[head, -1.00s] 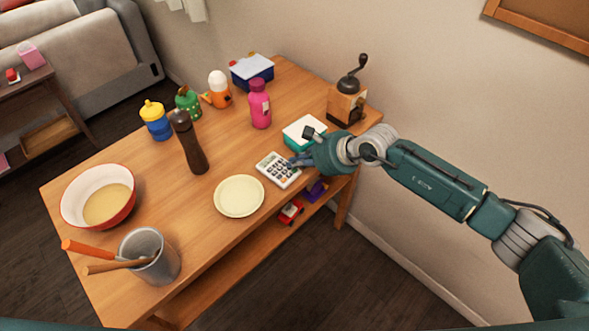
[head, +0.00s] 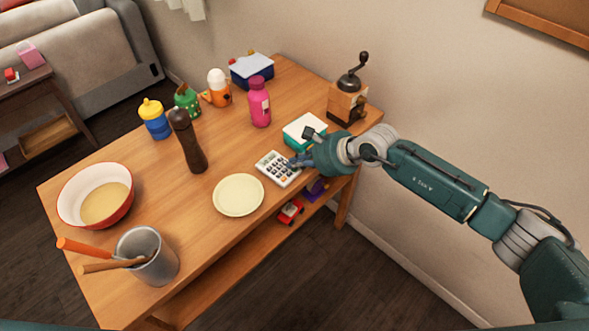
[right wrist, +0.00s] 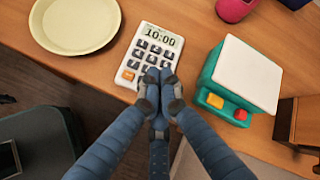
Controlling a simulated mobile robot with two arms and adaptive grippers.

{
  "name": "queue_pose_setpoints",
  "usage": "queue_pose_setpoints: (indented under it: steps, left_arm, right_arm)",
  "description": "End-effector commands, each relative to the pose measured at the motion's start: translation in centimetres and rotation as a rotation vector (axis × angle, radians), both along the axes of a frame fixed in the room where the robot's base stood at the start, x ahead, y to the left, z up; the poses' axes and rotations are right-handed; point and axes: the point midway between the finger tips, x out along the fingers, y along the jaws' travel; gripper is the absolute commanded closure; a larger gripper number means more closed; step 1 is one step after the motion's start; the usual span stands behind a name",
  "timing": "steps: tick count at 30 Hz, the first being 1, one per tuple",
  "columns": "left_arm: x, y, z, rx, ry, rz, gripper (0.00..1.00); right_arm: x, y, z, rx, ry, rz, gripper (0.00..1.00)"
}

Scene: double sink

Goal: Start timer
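The timer (head: 270,164) is a white keypad with dark grey keys, lying on the wooden table near its front edge. In the right wrist view the timer (right wrist: 153,46) has a display reading 10:00 and an orange key at its lower left. My right gripper (head: 295,161) is at the timer's right end. In the right wrist view its fingertips (right wrist: 159,88) are drawn together, empty, over the lower right keys and hide some of them. Whether they touch a key I cannot tell. My left gripper is not in view.
A teal box with a white top (head: 304,127) stands just behind my right gripper. A cream plate (head: 238,195) lies left of the timer. A pepper mill (head: 188,142), pink bottle (head: 260,104) and coffee grinder (head: 346,103) stand on the table. A bowl (head: 68,195) is at the left.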

Motion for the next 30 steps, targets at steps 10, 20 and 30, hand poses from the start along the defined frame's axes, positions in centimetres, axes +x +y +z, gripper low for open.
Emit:
queue_pose_setpoints:
  steps: [10, 20, 30]
  left_arm:
    - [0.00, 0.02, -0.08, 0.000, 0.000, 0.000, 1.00]
    - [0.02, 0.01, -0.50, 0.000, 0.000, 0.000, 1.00]
    - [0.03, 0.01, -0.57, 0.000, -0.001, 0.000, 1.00]
  right_arm:
    - [0.01, -0.01, -0.06, 0.000, 0.000, 0.000, 1.00]
    - [0.01, 0.00, -0.39, 0.000, 0.000, 0.000, 1.00]
    - [0.00, -0.01, -0.38, 0.000, 0.000, 0.000, 1.00]
